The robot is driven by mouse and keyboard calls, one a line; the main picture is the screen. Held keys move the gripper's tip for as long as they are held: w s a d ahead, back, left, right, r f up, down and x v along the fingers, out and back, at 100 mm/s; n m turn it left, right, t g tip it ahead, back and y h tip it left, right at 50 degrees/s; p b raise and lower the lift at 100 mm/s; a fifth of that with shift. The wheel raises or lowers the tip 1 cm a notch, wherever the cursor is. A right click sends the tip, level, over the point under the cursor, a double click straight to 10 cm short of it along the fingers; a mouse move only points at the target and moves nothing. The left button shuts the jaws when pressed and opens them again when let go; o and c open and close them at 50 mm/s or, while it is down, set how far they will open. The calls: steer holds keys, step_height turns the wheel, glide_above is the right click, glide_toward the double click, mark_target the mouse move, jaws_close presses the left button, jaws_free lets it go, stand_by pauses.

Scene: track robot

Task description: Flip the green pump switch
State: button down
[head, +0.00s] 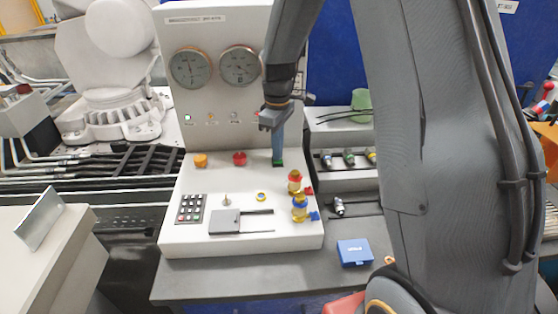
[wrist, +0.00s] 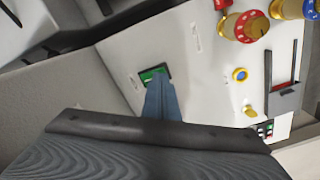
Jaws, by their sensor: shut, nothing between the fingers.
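The green pump switch (wrist: 148,74) sits in a dark frame on the sloping white panel in the wrist view. In the head view it shows as a small green patch (head: 278,164) at the panel's upper right. My gripper (head: 278,157) is shut and empty, pointing down at the switch. In the wrist view the blue-grey fingertips (wrist: 158,82) overlap the switch's lower edge and hide part of it. I cannot tell whether they touch it or which way the rocker is tilted.
Left of the switch are a red knob (head: 239,158) and an orange knob (head: 201,160). Two gauges are above.

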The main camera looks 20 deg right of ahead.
steer(key=shift+f, duration=0.45)
stand_by(0.4)
step_height(320, 180, up, 7)
steer(key=p, duration=0.4)
steer(key=shift+p, duration=0.3)
stand_by(0.4)
